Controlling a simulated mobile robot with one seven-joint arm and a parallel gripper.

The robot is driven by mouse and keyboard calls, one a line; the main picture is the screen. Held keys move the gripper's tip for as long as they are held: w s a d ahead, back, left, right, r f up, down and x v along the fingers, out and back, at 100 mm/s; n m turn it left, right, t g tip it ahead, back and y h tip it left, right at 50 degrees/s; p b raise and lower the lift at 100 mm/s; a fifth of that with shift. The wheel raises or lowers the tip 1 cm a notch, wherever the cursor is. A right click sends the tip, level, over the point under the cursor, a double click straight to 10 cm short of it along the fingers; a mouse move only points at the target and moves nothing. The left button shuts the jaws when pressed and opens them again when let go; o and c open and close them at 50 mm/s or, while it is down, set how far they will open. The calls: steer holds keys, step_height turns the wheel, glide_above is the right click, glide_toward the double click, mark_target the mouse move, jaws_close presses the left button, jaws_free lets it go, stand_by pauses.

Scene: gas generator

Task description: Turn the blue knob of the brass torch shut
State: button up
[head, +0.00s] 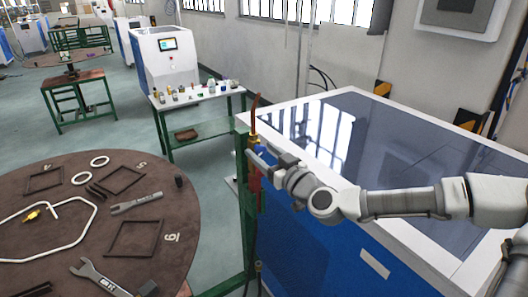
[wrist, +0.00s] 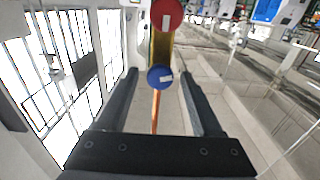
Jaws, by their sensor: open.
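The brass torch (head: 253,138) stands upright on a green post in the head view, with its copper tube pointing up. In the wrist view its brass body (wrist: 162,48) comes down from the top and ends in the copper tube (wrist: 155,112). The round blue knob (wrist: 160,77) has a white mark and faces the wrist camera. The red knob (wrist: 167,14) sits above it in that picture. My gripper (wrist: 160,82) is open, one finger on each side of the blue knob, with gaps visible. In the head view my gripper (head: 264,156) is close to the torch and partly hides it.
A large blue and white cabinet (head: 345,125) with a glossy top lies under my arm. A round brown table (head: 75,240) with wrenches, rings and frames stands at the left. A green-legged bench (head: 195,95) with small items is behind. Open floor lies between.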

jaws_close()
stand_by(0.3)
steer(key=shift+m, duration=0.3)
steer(key=m, duration=0.4)
steer(key=shift+d+m+b, duration=0.1)
steer(key=shift+m+b, duration=0.2)
steer(key=shift+b, duration=0.1)
steer(key=m, duration=0.5)
steer(key=shift+m, duration=0.3)
steer(key=m, duration=0.5)
steer(key=shift+w+d+f, duration=0.1)
steer(key=m, duration=0.5)
steer(key=shift+f+m, duration=0.1)
steer(key=shift+m, duration=0.3)
